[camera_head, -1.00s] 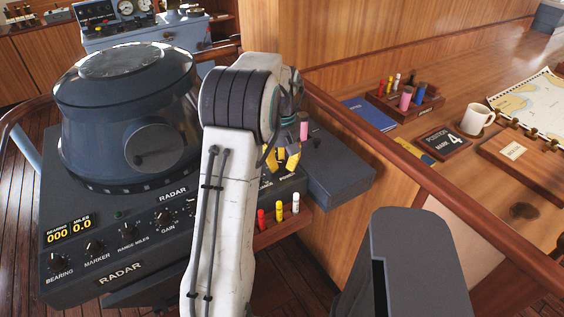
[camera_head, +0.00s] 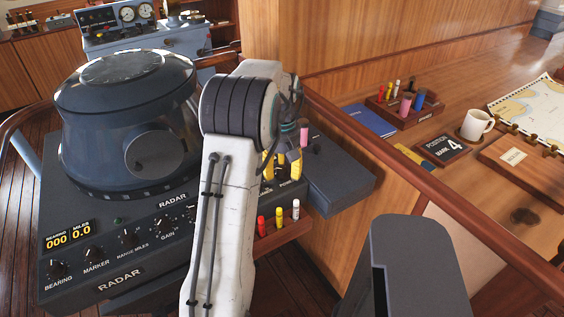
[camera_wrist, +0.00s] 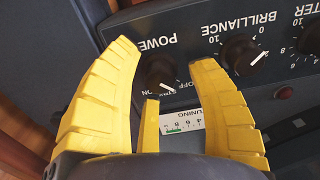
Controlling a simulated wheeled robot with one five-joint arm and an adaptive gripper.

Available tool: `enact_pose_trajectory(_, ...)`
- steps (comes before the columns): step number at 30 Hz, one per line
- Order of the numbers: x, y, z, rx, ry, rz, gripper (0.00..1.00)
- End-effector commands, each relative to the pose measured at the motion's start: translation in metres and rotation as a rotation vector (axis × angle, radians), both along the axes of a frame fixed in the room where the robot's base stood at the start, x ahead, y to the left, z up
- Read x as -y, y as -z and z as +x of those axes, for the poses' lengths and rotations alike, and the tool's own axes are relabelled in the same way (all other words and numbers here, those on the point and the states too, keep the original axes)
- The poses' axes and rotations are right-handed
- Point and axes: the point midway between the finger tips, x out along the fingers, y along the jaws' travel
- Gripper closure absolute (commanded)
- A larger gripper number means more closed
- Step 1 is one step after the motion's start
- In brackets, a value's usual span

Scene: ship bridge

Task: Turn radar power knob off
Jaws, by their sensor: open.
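The radar console (camera_head: 70,225) stands at the left in the head view, with a row of black knobs along its sloped front. In the wrist view, the dark power knob (camera_wrist: 160,72) sits beneath the partly hidden word POWER. Its white pointer line slants to the lower right, near the OFF lettering. My gripper (camera_wrist: 172,75) is open, with yellow fingers to the left and right of this knob. No contact is clear. In the head view, my gripper (camera_head: 283,165) is over the console's right end; my arm hides the power knob there.
The brilliance knob (camera_wrist: 243,52) is close to the right finger in the wrist view. A tuning scale (camera_wrist: 182,117) lies below. A small wooden rack (camera_head: 285,228) with several coloured markers is below the console's right end. A wooden rail (camera_head: 400,160) borders the chart desk.

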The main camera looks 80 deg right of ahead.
Motion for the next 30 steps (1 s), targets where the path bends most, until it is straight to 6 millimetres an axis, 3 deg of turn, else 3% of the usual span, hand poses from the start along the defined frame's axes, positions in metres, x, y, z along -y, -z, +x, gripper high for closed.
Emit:
enact_pose_trajectory(5, 0.001, -0.016, 0.000, 0.000, 0.000, -0.006, 0.47)
enact_pose_trajectory(19, 0.001, -0.093, 0.000, 0.000, 0.000, -0.003, 0.47)
enact_pose_trajectory(30, 0.000, -0.117, 0.000, 0.000, 0.000, 0.001, 0.47)
